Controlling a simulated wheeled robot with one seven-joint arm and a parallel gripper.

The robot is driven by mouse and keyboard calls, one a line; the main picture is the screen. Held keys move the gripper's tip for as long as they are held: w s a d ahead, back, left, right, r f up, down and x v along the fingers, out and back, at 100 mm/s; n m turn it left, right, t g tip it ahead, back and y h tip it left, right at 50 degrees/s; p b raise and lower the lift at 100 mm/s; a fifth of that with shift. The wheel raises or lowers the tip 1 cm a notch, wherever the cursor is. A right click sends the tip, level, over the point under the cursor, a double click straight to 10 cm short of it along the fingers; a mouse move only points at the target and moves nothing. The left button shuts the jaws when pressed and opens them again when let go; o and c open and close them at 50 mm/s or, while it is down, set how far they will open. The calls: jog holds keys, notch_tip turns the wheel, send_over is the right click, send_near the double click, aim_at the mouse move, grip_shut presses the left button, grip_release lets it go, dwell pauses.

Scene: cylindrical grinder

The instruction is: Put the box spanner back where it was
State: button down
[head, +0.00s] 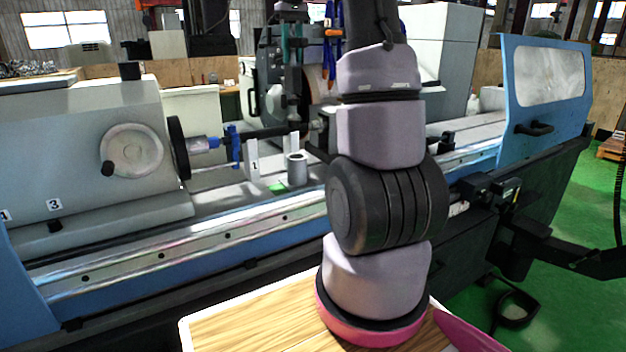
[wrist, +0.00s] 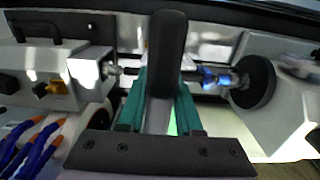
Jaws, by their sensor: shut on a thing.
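My gripper (head: 291,58) is above the grinder bed in the head view, left of my arm. Its teal fingers (wrist: 161,85) also show in the wrist view, shut on a long dark and grey piece, which I take to be the box spanner (wrist: 167,45). In the head view the box spanner (head: 293,82) hangs below the fingers, partly lost against the dark machine. A short grey open tube (head: 297,170) stands on the bed below, beside a green patch (head: 278,187) and an upright plate marked 1 (head: 252,162). The held piece is apart from them.
The dark bar between centres (head: 270,131) with a blue clamp (head: 234,146) runs behind the plate. The headstock handwheel (head: 133,150) is at left. Blue hoses with orange ends (wrist: 35,140) lie at the wrist view's lower left. A wooden tabletop (head: 250,322) is in front.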

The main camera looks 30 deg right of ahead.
aim_at(296, 117)
jog(key=shift+s+d+f, duration=0.1)
jog(key=shift+s+f, duration=0.05)
jog(key=shift+f, duration=0.15)
notch_tip(296, 117, down, 18)
jog(key=shift+d+r, duration=0.1)
jog(key=shift+r, duration=0.1)
jog(key=c, duration=0.6)
grip_release()
jog(key=shift+f, duration=0.15)
